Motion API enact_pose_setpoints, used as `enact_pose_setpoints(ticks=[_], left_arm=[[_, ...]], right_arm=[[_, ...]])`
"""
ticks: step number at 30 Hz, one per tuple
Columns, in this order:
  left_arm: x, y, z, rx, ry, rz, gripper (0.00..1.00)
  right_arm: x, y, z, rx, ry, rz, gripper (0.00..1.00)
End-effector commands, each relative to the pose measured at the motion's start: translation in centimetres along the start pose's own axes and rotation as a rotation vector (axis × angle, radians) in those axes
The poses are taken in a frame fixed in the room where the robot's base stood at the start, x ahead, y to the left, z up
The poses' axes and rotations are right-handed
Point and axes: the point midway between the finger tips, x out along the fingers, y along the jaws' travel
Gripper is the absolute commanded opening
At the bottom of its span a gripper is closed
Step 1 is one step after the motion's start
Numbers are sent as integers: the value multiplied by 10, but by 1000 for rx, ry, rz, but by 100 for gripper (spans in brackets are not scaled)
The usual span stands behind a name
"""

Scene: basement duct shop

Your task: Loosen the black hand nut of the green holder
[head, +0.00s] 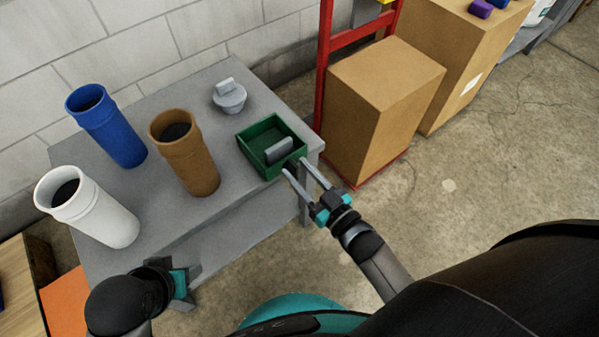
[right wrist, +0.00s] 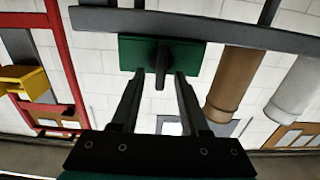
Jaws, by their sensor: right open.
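The green holder (head: 262,141) is an open box at the right end of the grey table, with a grey upright piece (head: 279,150) inside. In the right wrist view its green face (right wrist: 133,53) carries a dark bar-shaped hand nut (right wrist: 161,64). My right gripper (head: 297,168) is open just in front of the holder's near right side. In the wrist view its two fingers (right wrist: 155,76) point at the nut, whose lower end shows between the tips; contact cannot be told. My left gripper (head: 184,284) is low at the table's front, away from the holder; its jaws are unclear.
Blue (head: 112,130), brown (head: 187,158) and white (head: 92,212) cylinders and a grey knobbed lid (head: 229,97) stand on the grey table (head: 155,193). Cardboard boxes (head: 375,105) and a red frame (head: 324,60) are right of the table. The floor at right is clear.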

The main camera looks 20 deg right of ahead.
Motion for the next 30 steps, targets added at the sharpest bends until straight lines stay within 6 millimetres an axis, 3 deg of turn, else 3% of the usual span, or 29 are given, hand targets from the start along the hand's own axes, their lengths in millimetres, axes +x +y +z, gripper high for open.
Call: enact_pose_setpoints(ticks=[9, 21, 30], left_arm=[[-1, 0, 0, 0, 0, -1, 50], [-1, 0, 0, 0, 0, -1, 50], [-1, 0, 0, 0, 0, 0, 50]], right_arm=[[2, 0, 0, 0, 0, 0, 44], [2, 0, 0, 0, 0, 0, 0], [1, 0, 0, 0, -1, 0, 0]])
